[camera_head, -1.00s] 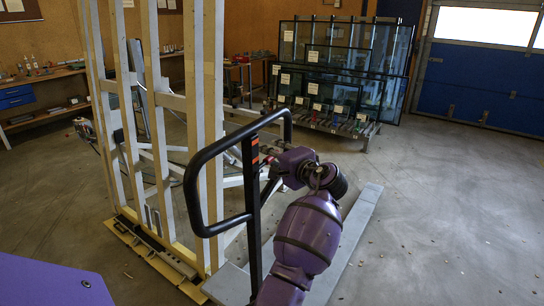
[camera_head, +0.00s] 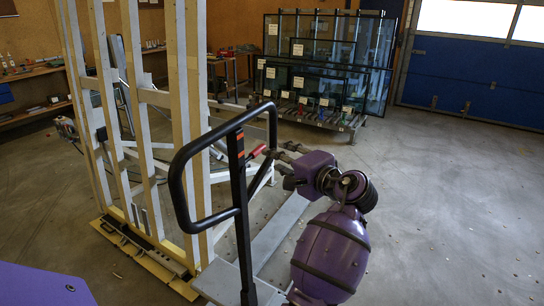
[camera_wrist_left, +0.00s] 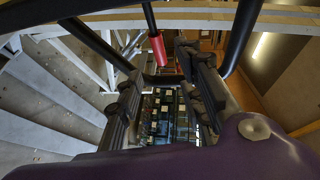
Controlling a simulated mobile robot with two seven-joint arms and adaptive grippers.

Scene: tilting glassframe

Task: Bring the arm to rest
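My left arm (camera_head: 333,250) is purple and bent, rising from the bottom of the head view. Its gripper (camera_head: 281,160) is just right of a red lever handle (camera_head: 257,152) on the tilting frame (camera_head: 184,110). In the left wrist view the gripper (camera_wrist_left: 160,78) has its two dark fingers well apart, with nothing held between them. The red handle (camera_wrist_left: 158,48) shows there too, beyond and between the fingers; whether it touches them I cannot tell. My right gripper is not in view.
A black tubular push bar (camera_head: 180,185) stands close left of the arm. A rack of glass panes (camera_head: 325,60) is at the back. A workbench (camera_head: 35,70) runs along the left wall. The floor (camera_head: 450,190) on the right is open.

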